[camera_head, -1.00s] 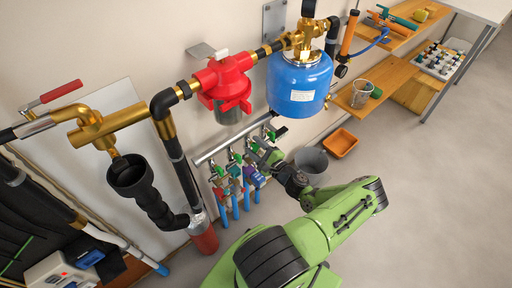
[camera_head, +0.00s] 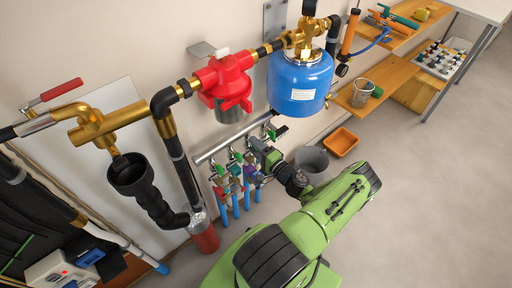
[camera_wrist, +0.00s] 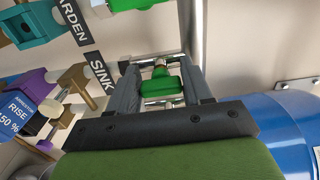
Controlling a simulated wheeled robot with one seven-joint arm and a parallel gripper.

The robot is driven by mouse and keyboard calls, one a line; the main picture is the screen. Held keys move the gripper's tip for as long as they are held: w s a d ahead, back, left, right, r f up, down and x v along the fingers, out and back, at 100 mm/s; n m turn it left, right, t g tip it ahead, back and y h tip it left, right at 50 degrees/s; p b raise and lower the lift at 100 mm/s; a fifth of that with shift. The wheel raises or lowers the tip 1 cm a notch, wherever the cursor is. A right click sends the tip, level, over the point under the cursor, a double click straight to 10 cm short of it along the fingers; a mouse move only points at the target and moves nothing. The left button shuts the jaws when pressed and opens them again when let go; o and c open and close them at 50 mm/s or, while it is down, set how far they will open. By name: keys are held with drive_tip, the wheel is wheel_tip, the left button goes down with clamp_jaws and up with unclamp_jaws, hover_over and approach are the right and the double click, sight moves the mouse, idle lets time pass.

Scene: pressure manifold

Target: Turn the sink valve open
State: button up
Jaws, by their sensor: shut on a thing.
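The sink valve has a green handle (camera_wrist: 162,86), which sits between the two fingers of my gripper (camera_wrist: 161,80) in the wrist view. The black label reading SINK (camera_wrist: 100,72) is just left of the fingers. My gripper is shut on this green handle. In the head view my gripper (camera_head: 258,148) reaches in at the row of valves below the blue tank, and it hides most of the handle it holds.
The label GARDEN (camera_wrist: 72,20) and a teal valve (camera_wrist: 32,22) are to the upper left. The blue tank (camera_head: 300,82) and red filter (camera_head: 224,82) hang above my wrist. A grey bucket (camera_head: 312,160) and orange bin (camera_head: 341,142) stand to the right.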

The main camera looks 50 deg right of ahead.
idle(0.4)
drive_tip(key=o, duration=1)
drive_tip(key=shift+c, duration=0.2)
drive_tip(key=p+v, duration=0.2)
drive_tip(key=v, duration=1.3)
drive_tip(key=shift+s, duration=0.4)
